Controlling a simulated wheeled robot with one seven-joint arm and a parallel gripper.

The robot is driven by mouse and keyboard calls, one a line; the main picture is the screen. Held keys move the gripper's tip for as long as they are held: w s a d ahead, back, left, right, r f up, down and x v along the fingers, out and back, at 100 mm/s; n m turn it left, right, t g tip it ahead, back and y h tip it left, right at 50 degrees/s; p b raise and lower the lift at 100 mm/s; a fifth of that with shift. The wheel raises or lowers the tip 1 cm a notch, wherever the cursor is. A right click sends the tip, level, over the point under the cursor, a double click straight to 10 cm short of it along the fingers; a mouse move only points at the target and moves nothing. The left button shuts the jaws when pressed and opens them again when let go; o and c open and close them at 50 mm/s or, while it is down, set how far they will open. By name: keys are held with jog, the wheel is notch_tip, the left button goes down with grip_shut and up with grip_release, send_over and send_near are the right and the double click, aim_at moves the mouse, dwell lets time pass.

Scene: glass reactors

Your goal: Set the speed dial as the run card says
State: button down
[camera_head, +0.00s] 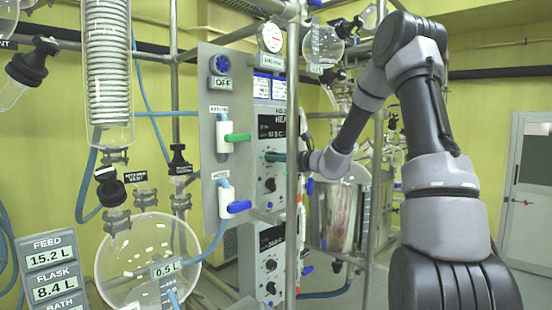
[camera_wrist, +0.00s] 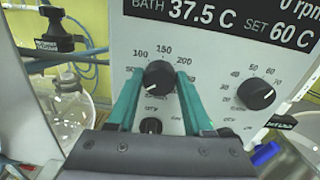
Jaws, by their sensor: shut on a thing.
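The speed dial (camera_wrist: 158,76) is a round black knob with a white pointer mark. Labels 100, 150 and 200 show above it on the white control panel (camera_wrist: 205,40). The mark seems to point to the lower left. My gripper (camera_wrist: 160,78) has teal fingers on both sides of this dial and is shut on it. In the head view my gripper (camera_head: 276,157) reaches the panel from the right and hides the dial. The panel display (camera_wrist: 230,15) reads bath 37.5 C, set 60 C and 0 rpm. White cards (camera_head: 270,87) hang above; their text is too small to read.
A second dial (camera_wrist: 256,92), marked 40 to 70, sits right of the held one, and a smaller knob (camera_wrist: 151,126) below it. A green-handled valve (camera_head: 237,137) and a blue-handled valve (camera_head: 238,207) stand left. A steel post (camera_head: 292,230) rises close by.

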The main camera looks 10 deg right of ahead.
jog(key=shift+f+m, duration=0.15)
jog(key=shift+m, duration=3.45)
jog(key=shift+d, duration=0.1)
jog(key=shift+c, duration=1.5)
grip_release()
jog(key=v, duration=1)
jog(key=shift+s, duration=0.3)
